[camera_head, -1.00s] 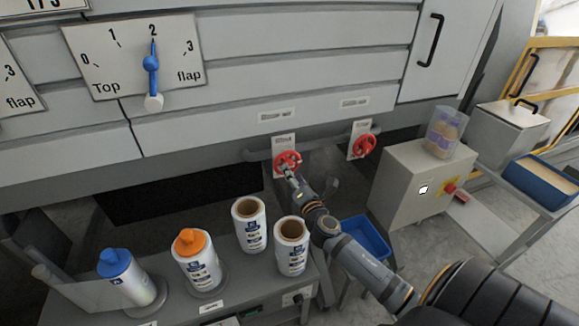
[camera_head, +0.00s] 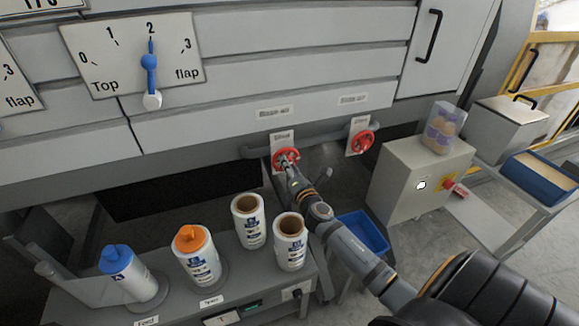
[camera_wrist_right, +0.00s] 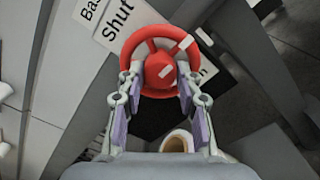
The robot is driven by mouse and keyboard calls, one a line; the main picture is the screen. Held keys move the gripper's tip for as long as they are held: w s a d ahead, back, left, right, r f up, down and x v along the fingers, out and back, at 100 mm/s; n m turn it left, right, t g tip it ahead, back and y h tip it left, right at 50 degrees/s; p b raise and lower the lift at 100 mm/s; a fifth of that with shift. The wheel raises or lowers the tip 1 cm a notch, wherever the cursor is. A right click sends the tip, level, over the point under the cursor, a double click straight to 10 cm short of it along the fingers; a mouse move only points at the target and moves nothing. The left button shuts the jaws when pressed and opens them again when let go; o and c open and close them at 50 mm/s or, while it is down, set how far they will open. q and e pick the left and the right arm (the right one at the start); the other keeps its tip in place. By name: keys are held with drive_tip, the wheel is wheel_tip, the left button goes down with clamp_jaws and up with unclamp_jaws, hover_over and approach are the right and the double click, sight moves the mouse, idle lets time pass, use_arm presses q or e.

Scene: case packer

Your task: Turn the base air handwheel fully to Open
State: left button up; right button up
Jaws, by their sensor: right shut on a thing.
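The base air handwheel (camera_head: 286,160) is a red wheel on the machine's lower front, under a plate marked Base air. My right gripper (camera_head: 288,168) is at its front, and my arm hides part of it. In the right wrist view, the red wheel (camera_wrist_right: 168,28) shows its spokes, hub and a white mark at the upper right of the rim. The fingers of my right gripper (camera_wrist_right: 158,88) are on either side of the wheel's lower part, closed on it. A Shut label (camera_wrist_right: 118,20) is at the upper left; the Open label is mostly hidden. My left gripper is not in view.
A second red handwheel (camera_head: 362,141) is close on the right. A grey control box (camera_head: 405,185) with a red button stands beyond it. White rolls (camera_head: 248,222) and capped bottles (camera_head: 196,258) stand on the bench below. A blue bin (camera_head: 365,233) is under my right arm.

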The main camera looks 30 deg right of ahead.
drive_tip(key=shift+m+b, duration=4.35)
drive_tip(key=shift+m, duration=4.55)
drive_tip(key=o, duration=1.2)
drive_tip(key=shift+c, duration=0.2)
